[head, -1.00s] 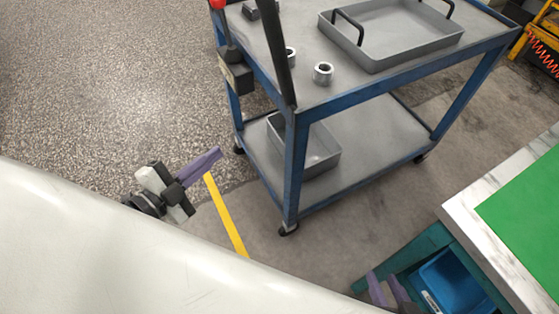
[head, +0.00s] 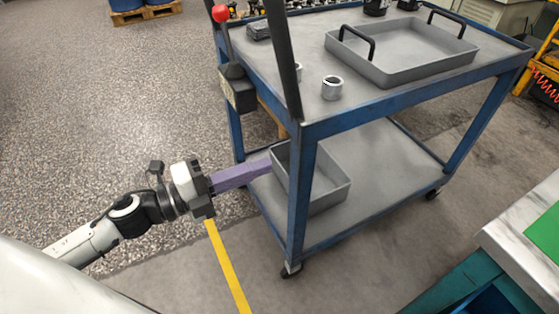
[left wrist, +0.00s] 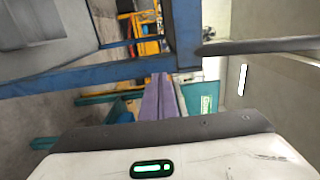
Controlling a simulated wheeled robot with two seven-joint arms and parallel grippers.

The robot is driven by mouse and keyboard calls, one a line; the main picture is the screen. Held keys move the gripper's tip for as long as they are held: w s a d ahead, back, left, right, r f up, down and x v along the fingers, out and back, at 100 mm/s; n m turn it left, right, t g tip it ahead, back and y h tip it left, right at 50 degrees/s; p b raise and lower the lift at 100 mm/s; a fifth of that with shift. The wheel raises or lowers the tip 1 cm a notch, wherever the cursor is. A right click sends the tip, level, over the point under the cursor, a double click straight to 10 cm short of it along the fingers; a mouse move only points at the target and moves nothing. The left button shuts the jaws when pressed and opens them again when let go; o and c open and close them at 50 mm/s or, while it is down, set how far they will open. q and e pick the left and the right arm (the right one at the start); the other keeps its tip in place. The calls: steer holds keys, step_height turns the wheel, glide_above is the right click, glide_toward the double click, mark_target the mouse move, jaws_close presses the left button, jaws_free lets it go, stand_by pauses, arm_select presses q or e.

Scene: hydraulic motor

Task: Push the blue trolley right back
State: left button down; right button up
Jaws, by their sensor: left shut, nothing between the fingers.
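The blue trolley (head: 302,205) stands right of centre in the head view, with blue posts, grey shelves and dark castors on the floor. My left gripper (head: 268,167) is shut and empty. Its purple fingers reach to the trolley's left end, between the near and far posts, at about lower-shelf height. I cannot tell whether they touch the trolley. In the left wrist view the shut fingers (left wrist: 161,78) point towards a blue rail (left wrist: 80,77) of the trolley. My right gripper is not in view.
A grey tray with black handles (head: 400,70) and a metal ring (head: 332,88) are on the top shelf. A grey bin (head: 325,190) sits on the lower shelf. A marble-edged table (head: 520,245) is at the right.

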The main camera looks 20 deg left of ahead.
mark_target(295, 155)
arm_select(q)
steer(key=shift+x, duration=2.65)
